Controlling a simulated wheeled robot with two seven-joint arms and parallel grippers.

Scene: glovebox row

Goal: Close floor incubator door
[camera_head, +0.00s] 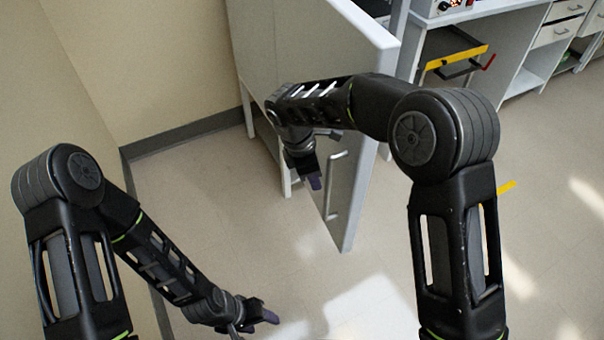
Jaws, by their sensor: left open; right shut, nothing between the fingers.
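The floor incubator door (310,45) is a tall light grey panel standing swung out into the room, its near edge toward me. A vertical metal bar handle (331,185) is on its face near the lower front edge. My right gripper (315,182) hangs beside the door's face, just left of the handle, shut and empty; I cannot tell whether it touches the door. My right arm covers the middle of the door. My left gripper (268,318) is open and empty, low over the floor and apart from the door. The incubator's body cannot be clearly made out.
A beige wall (150,60) with a dark skirting runs along the left and back. A white bench (530,60) with drawers and a yellow-edged tray (455,57) stands at the back right. The floor (400,250) before the door is clear.

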